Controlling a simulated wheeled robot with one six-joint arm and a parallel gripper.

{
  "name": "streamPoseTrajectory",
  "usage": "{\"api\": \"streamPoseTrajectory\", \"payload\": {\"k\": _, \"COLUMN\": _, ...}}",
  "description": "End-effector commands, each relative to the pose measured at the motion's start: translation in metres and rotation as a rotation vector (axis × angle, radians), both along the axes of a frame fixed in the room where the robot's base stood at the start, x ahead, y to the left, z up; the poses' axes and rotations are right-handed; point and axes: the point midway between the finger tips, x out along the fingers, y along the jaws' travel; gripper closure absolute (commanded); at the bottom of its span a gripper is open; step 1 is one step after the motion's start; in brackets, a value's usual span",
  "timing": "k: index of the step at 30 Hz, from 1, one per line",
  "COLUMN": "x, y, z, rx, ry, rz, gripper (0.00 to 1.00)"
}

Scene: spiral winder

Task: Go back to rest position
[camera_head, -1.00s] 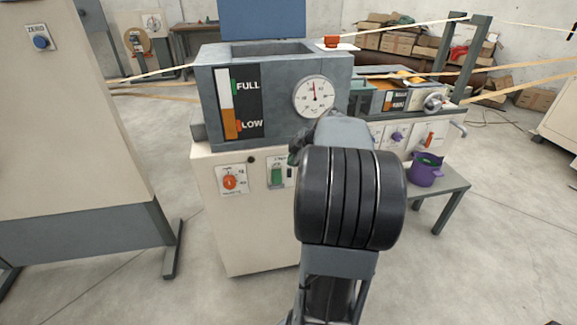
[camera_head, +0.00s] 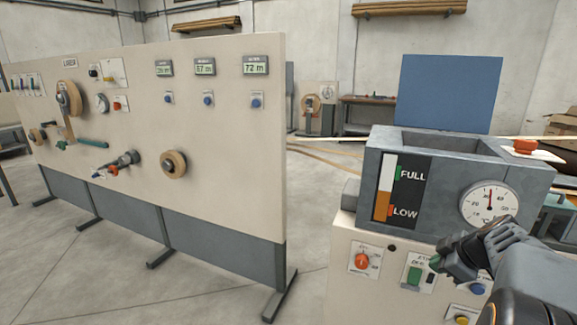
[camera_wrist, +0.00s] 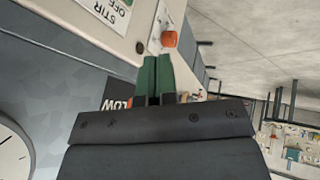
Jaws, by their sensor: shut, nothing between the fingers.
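My gripper (camera_head: 437,263) is at the front of the grey tank machine (camera_head: 455,160), at the right in the head view. It is close to the green stir switch (camera_head: 413,275); I cannot tell whether they touch. In the wrist view its two green fingers (camera_wrist: 157,62) are together with nothing between them. An orange knob (camera_wrist: 169,39) and a STIR OFF label (camera_wrist: 115,8) show beyond the fingertips. My arm covers the lower right of the machine front.
A long cream panel (camera_head: 225,130) with dials, displays and spools stands on grey feet at the left. A dial gauge (camera_head: 489,204) and a FULL/LOW level scale (camera_head: 401,190) are on the tank. Floor (camera_head: 100,285) in front of the panel is clear.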

Motion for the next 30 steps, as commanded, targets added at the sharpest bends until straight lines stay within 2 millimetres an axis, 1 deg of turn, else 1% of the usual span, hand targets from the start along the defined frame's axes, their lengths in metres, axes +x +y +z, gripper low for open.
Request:
{"api": "streamPoseTrajectory", "payload": {"k": 1, "x": 0.001, "y": 0.022, "z": 0.028, "rx": 0.022, "ry": 0.028, "rz": -0.018, "gripper": 1.00}}
{"api": "streamPoseTrajectory", "payload": {"k": 2, "x": 0.000, "y": 0.035, "z": 0.037, "rx": 0.040, "ry": 0.053, "rz": -0.040, "gripper": 1.00}}
{"api": "streamPoseTrajectory", "payload": {"k": 3, "x": -0.001, "y": 0.054, "z": 0.051, "rx": 0.063, "ry": 0.088, "rz": -0.074, "gripper": 1.00}}
{"api": "streamPoseTrajectory", "payload": {"k": 5, "x": -0.006, "y": 0.084, "z": 0.072, "rx": 0.093, "ry": 0.140, "rz": -0.136, "gripper": 1.00}}
{"api": "streamPoseTrajectory", "payload": {"k": 6, "x": -0.011, "y": 0.103, "z": 0.085, "rx": 0.113, "ry": 0.175, "rz": -0.182, "gripper": 1.00}}
{"api": "streamPoseTrajectory", "payload": {"k": 9, "x": -0.028, "y": 0.147, "z": 0.114, "rx": 0.146, "ry": 0.249, "rz": -0.306, "gripper": 1.00}}
{"api": "streamPoseTrajectory", "payload": {"k": 12, "x": -0.047, "y": 0.180, "z": 0.138, "rx": 0.166, "ry": 0.296, "rz": -0.429, "gripper": 1.00}}
{"api": "streamPoseTrajectory", "payload": {"k": 15, "x": -0.066, "y": 0.205, "z": 0.156, "rx": 0.180, "ry": 0.320, "rz": -0.542, "gripper": 1.00}}
{"api": "streamPoseTrajectory", "payload": {"k": 18, "x": -0.081, "y": 0.221, "z": 0.170, "rx": 0.193, "ry": 0.326, "rz": -0.636, "gripper": 1.00}}
{"api": "streamPoseTrajectory", "payload": {"k": 21, "x": -0.093, "y": 0.231, "z": 0.179, "rx": 0.207, "ry": 0.322, "rz": -0.708, "gripper": 1.00}}
{"api": "streamPoseTrajectory", "payload": {"k": 25, "x": -0.102, "y": 0.238, "z": 0.184, "rx": 0.220, "ry": 0.316, "rz": -0.766, "gripper": 1.00}}
{"api": "streamPoseTrajectory", "payload": {"k": 30, "x": -0.106, "y": 0.241, "z": 0.184, "rx": 0.228, "ry": 0.313, "rz": -0.795, "gripper": 1.00}}
